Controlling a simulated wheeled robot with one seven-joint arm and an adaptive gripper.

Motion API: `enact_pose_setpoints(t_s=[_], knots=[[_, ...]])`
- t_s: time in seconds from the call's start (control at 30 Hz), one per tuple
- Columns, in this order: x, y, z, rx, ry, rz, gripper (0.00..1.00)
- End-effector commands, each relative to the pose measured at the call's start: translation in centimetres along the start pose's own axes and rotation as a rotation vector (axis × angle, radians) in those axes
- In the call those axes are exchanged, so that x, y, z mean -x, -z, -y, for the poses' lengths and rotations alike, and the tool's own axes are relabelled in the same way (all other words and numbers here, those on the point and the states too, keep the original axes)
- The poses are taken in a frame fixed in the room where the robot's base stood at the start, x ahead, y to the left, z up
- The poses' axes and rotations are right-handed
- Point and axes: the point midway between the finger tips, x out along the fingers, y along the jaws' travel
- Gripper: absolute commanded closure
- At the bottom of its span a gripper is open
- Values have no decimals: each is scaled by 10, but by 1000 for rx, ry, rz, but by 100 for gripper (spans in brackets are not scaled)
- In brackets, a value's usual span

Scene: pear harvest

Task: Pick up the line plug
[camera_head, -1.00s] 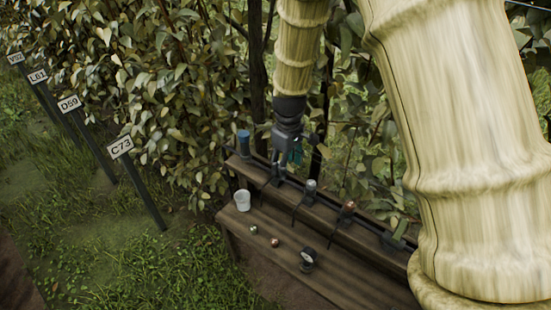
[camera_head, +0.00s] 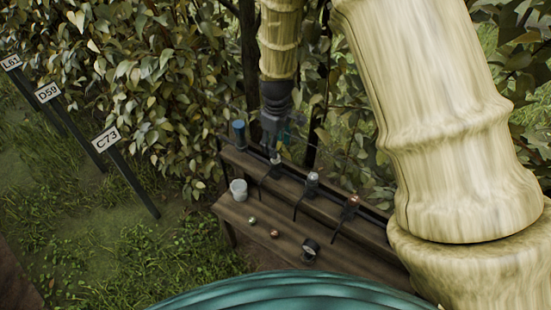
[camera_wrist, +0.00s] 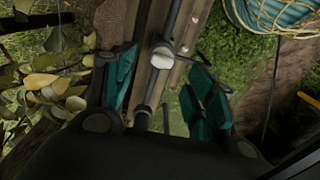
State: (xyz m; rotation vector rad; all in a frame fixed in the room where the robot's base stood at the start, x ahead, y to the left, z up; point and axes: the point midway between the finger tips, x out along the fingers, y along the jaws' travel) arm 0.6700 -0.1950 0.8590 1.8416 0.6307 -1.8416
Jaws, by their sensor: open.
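Which thing is the line plug is not labelled. A small pale-topped plug (camera_head: 276,158) stands upright in a dark holder on the upper shelf. In the wrist view, a pale round-topped piece (camera_wrist: 162,56), likely the same plug, lies between and slightly beyond the finger pads. My gripper (camera_head: 271,147) points down just above the plug in the head view. Its teal-padded fingers (camera_wrist: 165,85) are apart, with nothing held. Two similar upright plugs, one grey-topped (camera_head: 312,178) and one copper-topped (camera_head: 353,201), stand in holders to the right.
A dark wooden two-step bench (camera_head: 292,222) holds a blue cylinder (camera_head: 239,134), a white cup (camera_head: 238,190), two small balls (camera_head: 263,227) and a black ring-shaped item (camera_head: 311,249). Leafy trees stand close behind. A teal basket rim (camera_head: 290,292) is in front.

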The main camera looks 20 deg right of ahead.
Motion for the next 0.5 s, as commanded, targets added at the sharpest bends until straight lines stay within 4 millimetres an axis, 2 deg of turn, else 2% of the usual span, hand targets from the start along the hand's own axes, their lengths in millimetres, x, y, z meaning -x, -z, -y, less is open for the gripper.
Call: enact_pose_setpoints(t_s=[0.17, 0.5], knots=[[-6, 0, 1, 2, 0, 1, 45], [-41, 1, 3, 3, 1, 1, 45]])
